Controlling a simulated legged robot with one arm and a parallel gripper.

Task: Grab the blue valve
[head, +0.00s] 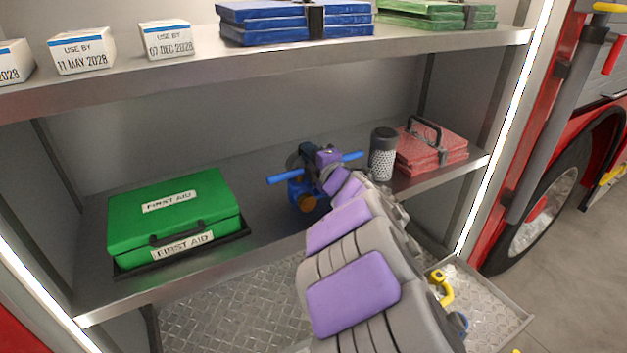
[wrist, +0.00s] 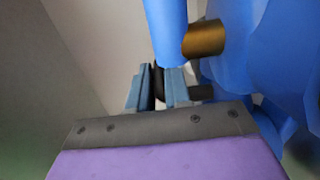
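The blue valve (head: 302,192) stands on the middle shelf, with a long blue bar (head: 285,176) across its top and a brown-orange round part. My gripper (head: 330,156) is at the top of the valve, and its purple wrist hides part of the bar. In the wrist view the blue body (wrist: 255,50) fills the right side. A blue bar (wrist: 165,30) comes down from the top, next to a brass-coloured stub (wrist: 204,39). My two blue-grey fingers (wrist: 158,88) are close together just below the bar's end, with something dark between them. Whether they grip the valve is unclear.
A green first aid case (head: 170,215) lies left on the same shelf (head: 262,235). The upper shelf (head: 270,55) hangs above with boxes and blue and green cases.

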